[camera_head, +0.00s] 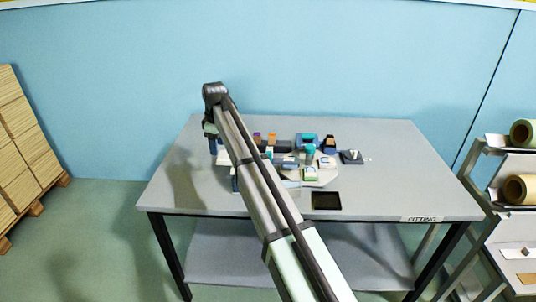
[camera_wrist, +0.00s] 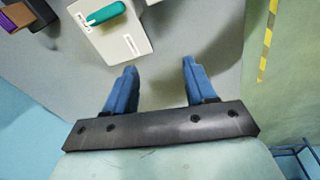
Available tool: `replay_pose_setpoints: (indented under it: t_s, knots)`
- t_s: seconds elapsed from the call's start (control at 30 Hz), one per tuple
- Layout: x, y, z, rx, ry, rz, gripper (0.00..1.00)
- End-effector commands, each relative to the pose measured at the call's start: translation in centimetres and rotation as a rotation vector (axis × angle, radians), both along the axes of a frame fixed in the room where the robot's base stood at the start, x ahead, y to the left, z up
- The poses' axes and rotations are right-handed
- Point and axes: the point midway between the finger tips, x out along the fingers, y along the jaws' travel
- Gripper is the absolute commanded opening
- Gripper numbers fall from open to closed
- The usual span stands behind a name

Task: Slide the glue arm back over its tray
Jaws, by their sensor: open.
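My gripper (camera_wrist: 159,66) is open, its two blue fingers apart with nothing between them, over grey table surface. In the head view my gripper (camera_head: 213,146) is over the left side of the table, partly behind my own arm. A pale block (camera_wrist: 128,38) with a rounded teal handle (camera_wrist: 105,14) and a slotted white mark lies just beyond the fingertips, apart from them. I cannot tell whether this is the glue arm. Small teal, blue and pale parts (camera_head: 310,150) cluster at mid-table; the glue arm and its tray are too small to make out for certain.
A shallow black tray (camera_head: 326,201) lies near the front edge of the grey table (camera_head: 390,185). A dark base (camera_head: 351,157) stands right of the cluster. The table's right side is clear. A purple-and-brown item (camera_wrist: 14,17) shows at the wrist view's upper left.

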Motion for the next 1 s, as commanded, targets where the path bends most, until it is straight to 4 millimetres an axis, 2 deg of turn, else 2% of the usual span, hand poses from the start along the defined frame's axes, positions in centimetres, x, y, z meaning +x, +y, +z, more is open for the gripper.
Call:
replay_pose_setpoints:
  t_s: [0.03, 0.2, 0.3, 0.4, 0.5, 0.67, 1.0]
  knots:
    - [1.1, -2.9, 1.3, -0.014, 0.007, 0.015, 0.55]
    - [2.9, -11.1, 4.5, -0.057, 0.044, 0.093, 0.55]
    - [3.4, -14.6, 5.9, -0.072, 0.062, 0.127, 0.55]
    - [3.6, -17.0, 6.8, -0.081, 0.076, 0.152, 0.55]
    - [3.7, -18.1, 7.2, -0.086, 0.085, 0.166, 0.55]
    - [3.6, -18.5, 6.5, -0.088, 0.088, 0.172, 0.55]
    - [3.5, -18.5, 1.1, -0.087, 0.089, 0.171, 0.55]
